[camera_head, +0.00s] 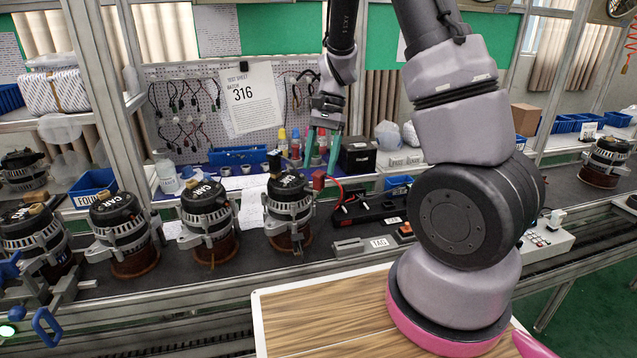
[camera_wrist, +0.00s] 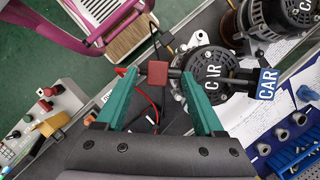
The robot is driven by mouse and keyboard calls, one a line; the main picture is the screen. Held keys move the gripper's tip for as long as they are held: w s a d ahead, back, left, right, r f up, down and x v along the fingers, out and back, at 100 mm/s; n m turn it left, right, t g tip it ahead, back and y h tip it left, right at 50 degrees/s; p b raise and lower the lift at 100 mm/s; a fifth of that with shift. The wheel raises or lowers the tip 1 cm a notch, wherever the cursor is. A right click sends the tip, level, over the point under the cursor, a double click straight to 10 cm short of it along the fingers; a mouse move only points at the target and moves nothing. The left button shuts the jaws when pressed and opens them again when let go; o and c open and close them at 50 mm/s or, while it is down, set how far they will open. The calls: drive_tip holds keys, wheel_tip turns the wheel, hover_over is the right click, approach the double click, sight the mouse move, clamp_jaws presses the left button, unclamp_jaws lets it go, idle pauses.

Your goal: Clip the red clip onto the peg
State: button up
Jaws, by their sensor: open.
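The red clip (camera_head: 319,180) is a small red block at the right side of an alternator (camera_head: 289,212) on the line. In the wrist view the red clip (camera_wrist: 157,73) lies between my fingertips, with space visible on both sides. A dark peg-like rod (camera_wrist: 176,73) runs from the clip's right side toward the alternator (camera_wrist: 208,70); I cannot tell whether the clip grips it. A red cable (camera_head: 341,187) runs near the clip. My gripper (camera_head: 320,168) is open, its teal fingers pointing down around the clip. It also shows in the wrist view (camera_wrist: 162,76).
More alternators (camera_head: 208,222) stand in a row to the left. Bottles (camera_head: 295,143) and a blue tray (camera_head: 237,156) stand behind.

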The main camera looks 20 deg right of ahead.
sight(319, 173)
drive_tip(key=shift+d+x, duration=0.1)
drive_tip(key=shift+x, duration=0.9)
drive_tip(key=shift+d+x, duration=0.15)
drive_tip(key=shift+x, duration=0.8)
drive_tip(key=shift+f, duration=0.1)
clamp_jaws()
wheel_tip(319, 173, up, 13)
drive_tip(key=shift+r, duration=0.25)
drive_tip(key=shift+w+f, duration=0.1)
